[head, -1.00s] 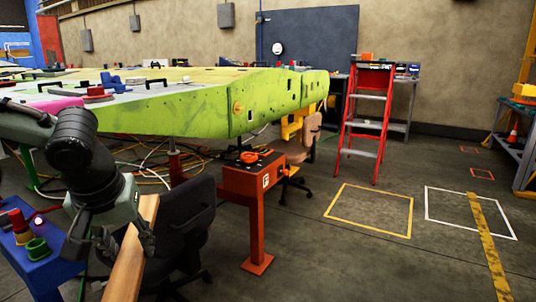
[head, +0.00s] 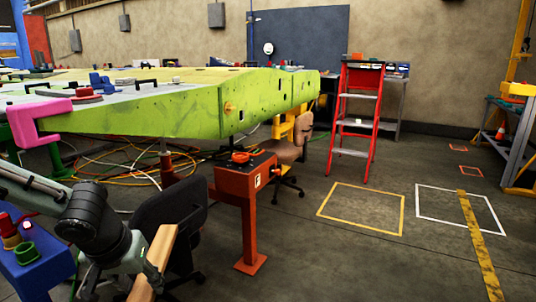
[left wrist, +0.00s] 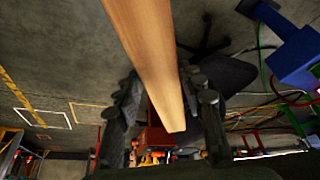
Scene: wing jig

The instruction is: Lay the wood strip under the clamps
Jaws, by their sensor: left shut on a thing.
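My left gripper (head: 133,268) is low at the left of the head view, shut on the wood strip (head: 154,262). The strip is a long, light-brown bar, and its lower end runs out of the head view. In the left wrist view the strip (left wrist: 148,55) passes between the two dark fingers (left wrist: 165,112). The strip is off the wing, in the air in front of it. A pink C-shaped piece (head: 24,124), perhaps a clamp, sits on the wing's near edge. Smaller red (head: 84,99) and blue (head: 100,83) fittings stand on top. My right gripper is out of view.
The green wing (head: 190,113) fills the back left. A black chair (head: 175,215) stands close behind the strip, beside an orange pedestal (head: 248,190). A blue stand (head: 40,270) with colored cups is at lower left. A red ladder (head: 357,115) stands farther back.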

